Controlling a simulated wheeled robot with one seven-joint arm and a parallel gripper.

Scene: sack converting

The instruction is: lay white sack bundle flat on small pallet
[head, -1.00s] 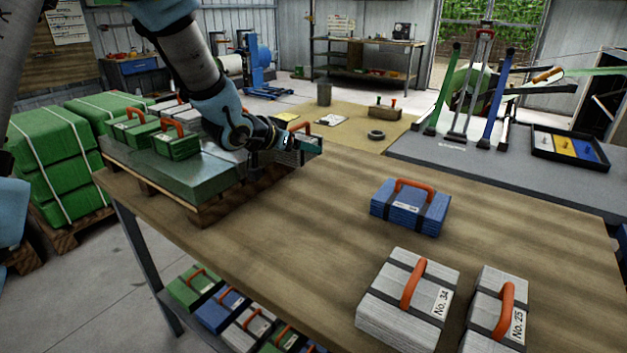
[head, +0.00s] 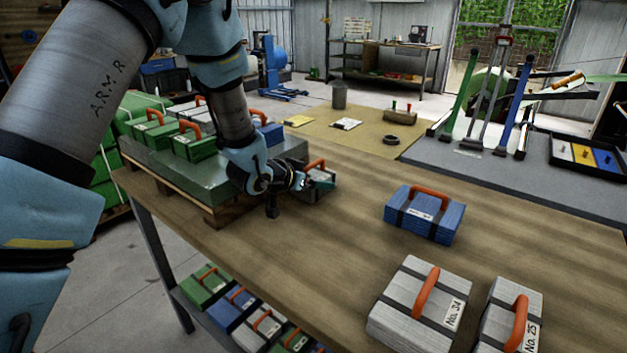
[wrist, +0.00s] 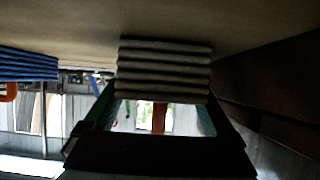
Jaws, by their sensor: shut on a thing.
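My gripper (head: 312,182) is shut on the orange handle of a white sack bundle (head: 322,194), just off the right side of the small pallet (head: 190,205). In the wrist view the white bundle's stacked layers (wrist: 163,68) sit past the jaws, against or very close to the table top, with the orange handle (wrist: 158,118) between the fingers. I cannot tell whether the bundle touches the table. The pallet has a green-grey top and carries green bundles (head: 195,144), white ones and a blue one (head: 270,132). My arm hides part of it.
A blue bundle (head: 425,214) and two white bundles, No. 34 (head: 420,305) and No. 25 (head: 505,315), stand on the table to the right. The wooden table (head: 345,235) is clear between them and my gripper. A grey bench top with a tray (head: 588,155) lies beyond.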

